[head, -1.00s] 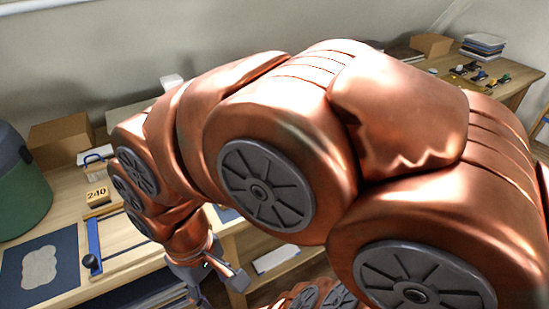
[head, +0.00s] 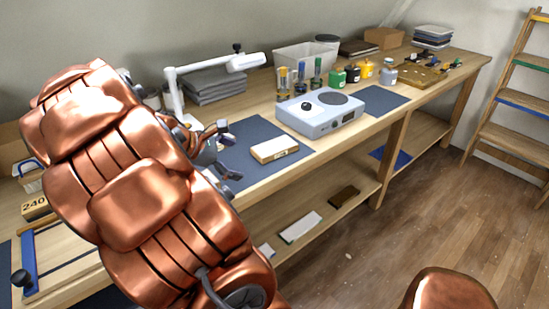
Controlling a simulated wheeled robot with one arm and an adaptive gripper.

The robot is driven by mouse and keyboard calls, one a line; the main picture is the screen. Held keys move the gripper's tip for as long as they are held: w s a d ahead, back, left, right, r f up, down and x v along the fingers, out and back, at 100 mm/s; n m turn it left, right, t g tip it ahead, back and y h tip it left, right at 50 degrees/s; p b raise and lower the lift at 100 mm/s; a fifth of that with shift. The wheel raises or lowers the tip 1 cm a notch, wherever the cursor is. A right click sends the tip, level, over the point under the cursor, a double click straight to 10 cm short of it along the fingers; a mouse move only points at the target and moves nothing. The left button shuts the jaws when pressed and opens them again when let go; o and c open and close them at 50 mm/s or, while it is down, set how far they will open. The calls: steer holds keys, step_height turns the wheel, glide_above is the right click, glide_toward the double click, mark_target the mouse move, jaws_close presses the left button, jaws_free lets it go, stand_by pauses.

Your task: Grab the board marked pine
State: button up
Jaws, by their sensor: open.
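A pale wooden board (head: 274,149) lies flat on the dark blue mat on the bench, in the middle of the head view. A small mark shows on its front edge, too small to read, so I cannot tell whether it says pine. My gripper (head: 226,148) is open and empty, left of this board and apart from it. On the shelf below lie a white-topped board (head: 300,227) and a dark brown board (head: 344,197). No lettering on them can be read. My arm covers the left part of the bench.
A grey-blue device (head: 322,113) with a dark round plate stands right of the pale board. A white lamp (head: 215,66) stands behind my gripper. Jars (head: 365,69) and bottles line the bench's back. A ladder (head: 515,95) leans at the right. The wooden floor (head: 415,215) is clear.

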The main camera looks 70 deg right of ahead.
mark_target(275, 146)
steer(key=d+f+n+h+b, duration=0.1)
steer(key=d+f, duration=0.1)
steer(key=d, duration=0.2)
steer(key=d+f+n+g+h+b, duration=0.1)
steer(key=d+f+n, duration=0.1)
steer(key=d, duration=0.3)
steer(key=d+f+n+b, duration=0.1)
steer(key=d+n, duration=0.1)
steer(key=d, duration=0.3)
steer(key=shift+w+d+f+g+h+b, duration=0.25)
steer(key=shift+f+g+h+b, duration=0.05)
steer(key=shift+f+h+b, duration=0.1)
steer(key=shift+r+x, duration=0.1)
steer(key=shift+x, duration=1.85)
steer(key=shift+r+x, duration=0.15)
steer(key=shift+x, duration=1.8)
steer(key=shift+s, duration=0.15)
steer(key=c, duration=1.2)
